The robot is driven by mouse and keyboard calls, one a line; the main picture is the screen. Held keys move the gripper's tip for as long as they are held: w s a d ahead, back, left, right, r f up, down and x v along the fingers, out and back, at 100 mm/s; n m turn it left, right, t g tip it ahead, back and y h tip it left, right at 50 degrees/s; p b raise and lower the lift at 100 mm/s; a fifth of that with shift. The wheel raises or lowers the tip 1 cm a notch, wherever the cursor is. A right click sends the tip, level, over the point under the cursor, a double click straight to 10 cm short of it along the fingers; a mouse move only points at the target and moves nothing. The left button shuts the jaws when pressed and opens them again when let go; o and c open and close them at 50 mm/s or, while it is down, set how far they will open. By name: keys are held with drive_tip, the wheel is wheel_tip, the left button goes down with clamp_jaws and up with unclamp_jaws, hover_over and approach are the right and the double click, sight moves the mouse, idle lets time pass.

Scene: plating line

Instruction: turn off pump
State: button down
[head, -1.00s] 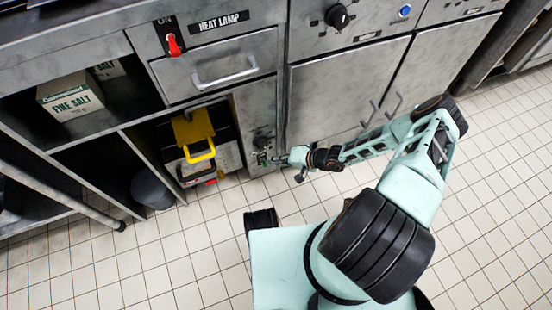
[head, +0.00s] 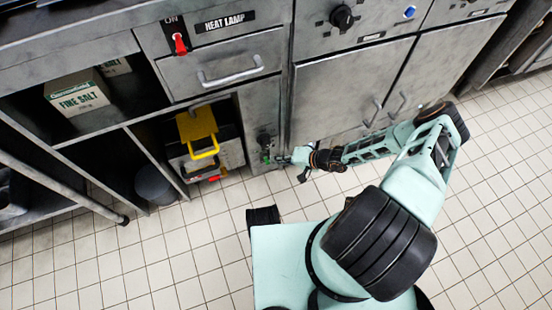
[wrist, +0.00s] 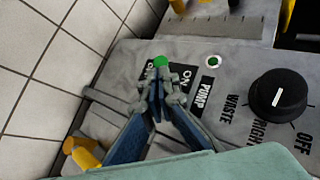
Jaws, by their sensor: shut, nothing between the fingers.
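The pump switch shows in the wrist view as a green tip (wrist: 161,62) on a black plate, with ON readable and the other marking partly covered. A PUMP label (wrist: 205,92) is beside it. A round indicator (wrist: 213,61) with a green centre sits to its right. My gripper (wrist: 163,82) is shut and empty, its fingertips right at the switch and hiding part of the plate. I cannot tell whether they touch it. In the head view my gripper (head: 283,160) is low against the narrow grey panel (head: 260,105).
A black knob (wrist: 280,95) with WASTE and OFF markings is right of the switch. A red heat lamp switch (head: 180,43) is above. A yellow-handled unit (head: 200,135) stands in the open bay left of the panel. The tiled floor (head: 130,255) in front is clear.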

drive_tip(key=shift+s+f+p, duration=0.2)
drive_tip(key=shift+p, duration=0.2)
drive_tip(key=shift+s+d+f+p, duration=0.1)
drive_tip(key=shift+f+p, duration=0.1)
drive_tip(key=shift+f, duration=0.25)
drive_tip(key=shift+s+f+p, duration=0.1)
drive_tip(key=shift+f+p, duration=0.05)
drive_tip(key=shift+f, duration=0.25)
drive_tip(key=shift+r, duration=0.2)
drive_tip(key=shift+r+p, duration=0.65)
drive_tip(key=shift+p, duration=0.15)
